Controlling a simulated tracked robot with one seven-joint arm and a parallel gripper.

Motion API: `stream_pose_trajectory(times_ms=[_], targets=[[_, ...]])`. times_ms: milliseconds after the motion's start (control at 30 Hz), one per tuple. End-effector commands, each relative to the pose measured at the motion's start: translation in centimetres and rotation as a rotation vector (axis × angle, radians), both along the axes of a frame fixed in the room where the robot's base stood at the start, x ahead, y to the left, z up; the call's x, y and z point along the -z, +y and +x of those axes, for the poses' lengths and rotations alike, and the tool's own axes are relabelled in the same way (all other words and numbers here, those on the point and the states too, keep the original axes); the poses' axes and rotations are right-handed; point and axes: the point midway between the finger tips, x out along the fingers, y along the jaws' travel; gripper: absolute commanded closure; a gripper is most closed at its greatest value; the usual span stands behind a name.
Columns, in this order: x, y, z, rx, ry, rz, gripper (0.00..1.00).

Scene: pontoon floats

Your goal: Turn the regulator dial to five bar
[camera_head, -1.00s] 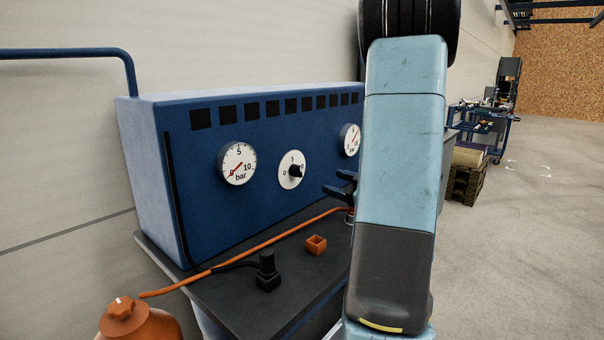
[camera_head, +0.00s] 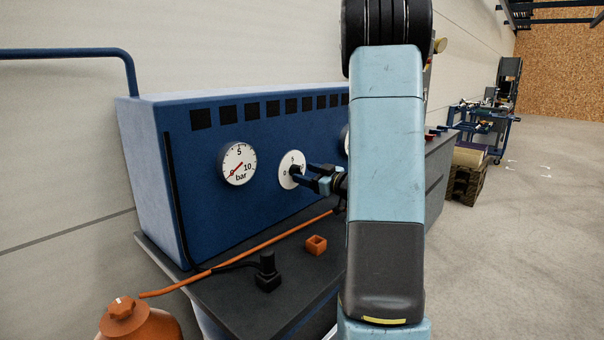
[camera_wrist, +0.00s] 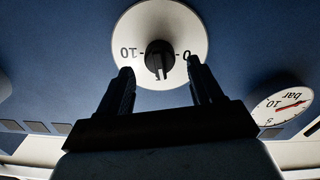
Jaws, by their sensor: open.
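The regulator dial is a white disc (camera_head: 287,179) with a black knob on the front of the blue panel. The wrist view shows its white face (camera_wrist: 185,25) upside down, with 0 and 10 marks, and the black knob (camera_wrist: 159,57) at its centre. My gripper (camera_head: 300,171) is at the dial, its fingers pointing at the knob. In the wrist view my gripper (camera_wrist: 161,75) is open, one finger on each side below the knob, with nothing held. The left pressure gauge (camera_head: 239,163), marked in bar, has its red needle near 0. It also shows in the wrist view (camera_wrist: 283,104).
An orange hose (camera_head: 230,260) runs across the dark bench top (camera_head: 225,285). A black fitting (camera_head: 267,272) and a small orange square block (camera_head: 316,245) stand on it. An orange cylinder (camera_head: 140,325) is at the lower left. My arm covers part of a second gauge.

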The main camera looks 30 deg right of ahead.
Motion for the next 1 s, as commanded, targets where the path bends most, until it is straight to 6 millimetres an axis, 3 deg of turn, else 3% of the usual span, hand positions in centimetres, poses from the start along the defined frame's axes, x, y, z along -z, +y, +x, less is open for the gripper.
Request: stream_pose_trajectory(times_ms=[233,600,1000], targets=[[0.0,0.8,2.2,-0.001,0.000,0.000,0.35],[0.0,0.9,2.5,0.000,0.000,0.000,0.36],[0.0,0.9,2.5,0.000,0.000,0.000,0.74]])
